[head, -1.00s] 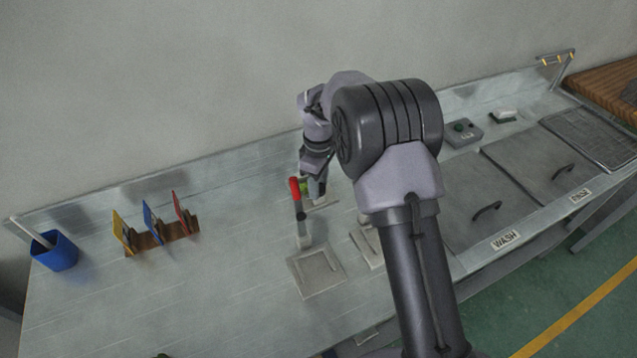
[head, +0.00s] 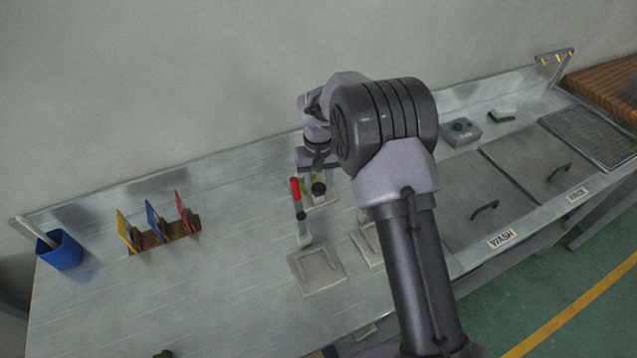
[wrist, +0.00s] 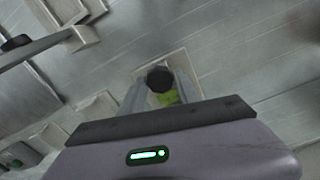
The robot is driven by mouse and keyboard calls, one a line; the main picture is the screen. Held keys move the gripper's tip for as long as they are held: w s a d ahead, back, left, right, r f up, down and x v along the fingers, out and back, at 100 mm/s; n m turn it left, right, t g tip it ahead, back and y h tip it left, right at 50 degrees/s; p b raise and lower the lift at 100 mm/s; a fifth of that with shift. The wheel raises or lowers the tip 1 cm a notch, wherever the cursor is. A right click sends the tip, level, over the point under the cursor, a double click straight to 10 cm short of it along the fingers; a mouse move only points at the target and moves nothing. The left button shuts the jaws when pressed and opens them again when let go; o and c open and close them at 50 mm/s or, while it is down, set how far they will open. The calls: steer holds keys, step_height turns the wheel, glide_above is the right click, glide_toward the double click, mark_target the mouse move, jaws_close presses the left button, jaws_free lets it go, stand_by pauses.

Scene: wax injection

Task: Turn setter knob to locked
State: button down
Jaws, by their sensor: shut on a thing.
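The setter knob (wrist: 159,79) is a round black cap with a yellow-green part beside it, over a pale square base (wrist: 178,62). In the wrist view it sits between the two grey fingers of my gripper (wrist: 161,88), which is shut on it. In the head view the dark knob (head: 319,188) shows just below my wrist, above its pale base plate (head: 326,201) near the back of the bench. The fingers are mostly hidden there. I cannot read any lock mark on the knob.
A red-handled upright lever (head: 296,190) stands close to the left of the knob, by a pale square plate (head: 318,268). Colored cards in a wooden rack (head: 165,236) and a blue cup (head: 60,252) are farther left. Covered wash basins (head: 478,190) lie right.

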mark_target(318, 187)
steer(key=m, duration=0.6)
steer(key=shift+m, duration=0.3)
stand_by(0.4)
steer(key=c, duration=0.9)
jaws_free()
step_height(318, 187, up, 17)
steer(key=p, duration=0.4)
steer(key=shift+r+p, duration=0.2)
steer(key=shift+p, duration=0.1)
